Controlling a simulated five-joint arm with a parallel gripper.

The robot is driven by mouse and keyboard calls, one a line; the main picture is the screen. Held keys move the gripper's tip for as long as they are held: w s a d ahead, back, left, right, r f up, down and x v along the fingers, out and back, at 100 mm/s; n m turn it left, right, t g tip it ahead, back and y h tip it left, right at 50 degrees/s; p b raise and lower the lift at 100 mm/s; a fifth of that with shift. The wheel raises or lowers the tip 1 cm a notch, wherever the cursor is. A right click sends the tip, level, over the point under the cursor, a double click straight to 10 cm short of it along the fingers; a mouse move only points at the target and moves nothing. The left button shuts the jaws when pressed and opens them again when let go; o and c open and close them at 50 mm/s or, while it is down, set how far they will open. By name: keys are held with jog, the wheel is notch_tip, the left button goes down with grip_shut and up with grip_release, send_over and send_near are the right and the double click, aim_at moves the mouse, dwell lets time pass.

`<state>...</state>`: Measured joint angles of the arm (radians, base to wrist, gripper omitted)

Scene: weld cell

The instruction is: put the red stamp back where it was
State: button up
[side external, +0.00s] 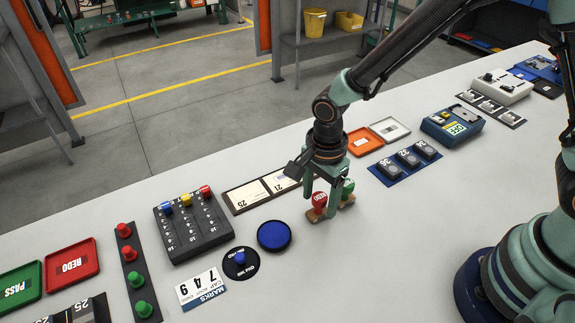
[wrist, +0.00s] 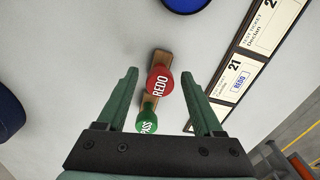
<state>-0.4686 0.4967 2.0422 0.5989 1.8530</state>
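The red stamp (side external: 319,200), with a round red top lettered REDO, stands upright on a wooden rack (side external: 313,216). It also shows in the wrist view (wrist: 159,82), on the wooden rack (wrist: 162,57). The green stamp (side external: 348,187) stands beside it on the rack, and its top shows in the wrist view (wrist: 151,121). My gripper (side external: 321,207) is open and low over the rack. In the wrist view, its fingers (wrist: 160,75) are on either side of the red stamp, with visible gaps. The lower part of the red stamp is hidden by its top.
A blue ink pad (side external: 274,236) lies left of the rack. A ticket strip (side external: 247,194) lies behind it; in the wrist view one ticket (wrist: 238,84) bears a blue REDO mark. Blue-based blocks (side external: 407,158) stand to the right.

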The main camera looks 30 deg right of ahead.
aim_at(321, 196)
jog(key=shift+r, duration=0.15)
notch_tip(321, 196, up, 12)
jog(key=s+d+r+n+t, duration=0.2)
jog(key=d+r+n, duration=0.3)
jog(key=d+n, duration=0.3)
jog(key=s+d+r+n+t, duration=0.3)
jog(key=d+r+n, duration=0.1)
jog(key=d+n, duration=0.3)
jog(key=shift+d+r+n+t, duration=0.3)
jog(key=shift+d+r+n, duration=0.1)
jog(key=shift+d, duration=0.6)
